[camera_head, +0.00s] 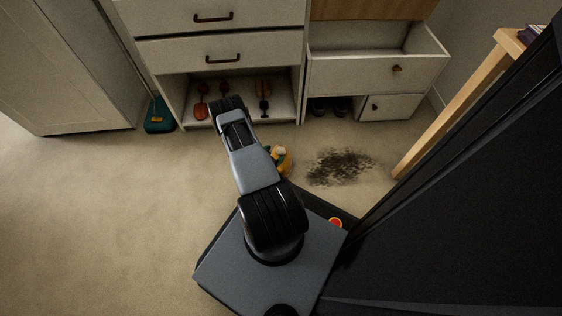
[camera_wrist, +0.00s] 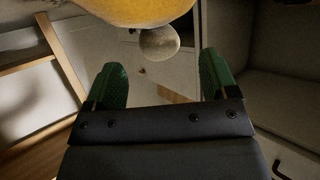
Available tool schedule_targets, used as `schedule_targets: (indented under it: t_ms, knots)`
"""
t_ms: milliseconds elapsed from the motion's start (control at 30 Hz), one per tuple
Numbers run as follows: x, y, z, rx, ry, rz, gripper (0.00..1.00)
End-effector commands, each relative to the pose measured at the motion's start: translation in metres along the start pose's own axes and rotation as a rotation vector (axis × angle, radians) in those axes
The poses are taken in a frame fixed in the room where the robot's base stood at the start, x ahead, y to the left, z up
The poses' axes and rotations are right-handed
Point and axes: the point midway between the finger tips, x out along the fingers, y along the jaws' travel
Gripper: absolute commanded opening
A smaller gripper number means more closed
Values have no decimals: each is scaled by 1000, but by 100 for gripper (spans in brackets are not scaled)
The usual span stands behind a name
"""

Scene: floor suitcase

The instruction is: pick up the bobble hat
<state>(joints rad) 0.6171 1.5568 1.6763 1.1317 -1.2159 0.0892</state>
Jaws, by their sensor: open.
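The bobble hat is a yellow, rounded thing with a pale grey-beige bobble. In the head view the hat (camera_head: 285,162) shows just right of my arm, partly hidden by it. In the wrist view the yellow hat (camera_wrist: 135,10) fills the top edge and is cut off by the frame, with its bobble (camera_wrist: 159,43) pointing down toward the gap between my fingers. My gripper (camera_wrist: 163,75) is open, its two green fingers wide apart and nothing between them. The bobble appears just past the fingertips, nearer the middle. In the head view my gripper is mostly hidden behind my arm.
A white drawer unit (camera_head: 220,48) stands behind, with shoes (camera_head: 201,103) in its open bottom. A drawer (camera_head: 375,75) is pulled out at right. A dark dirt patch (camera_head: 340,167) lies on the carpet. A wooden table leg (camera_head: 440,115) stands right. Carpet at left is clear.

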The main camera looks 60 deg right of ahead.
Motion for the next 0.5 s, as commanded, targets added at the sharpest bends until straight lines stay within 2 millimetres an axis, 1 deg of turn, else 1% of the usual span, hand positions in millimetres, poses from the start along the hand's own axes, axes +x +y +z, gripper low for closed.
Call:
schedule_targets:
  t_ms: [67,300,400,500]
  knots:
    - [7,0,1,2,0,2,79]
    - [40,0,2,4,1,3,79]
    - [50,0,2,3,0,2,79]
    - [54,0,0,1,0,1,79]
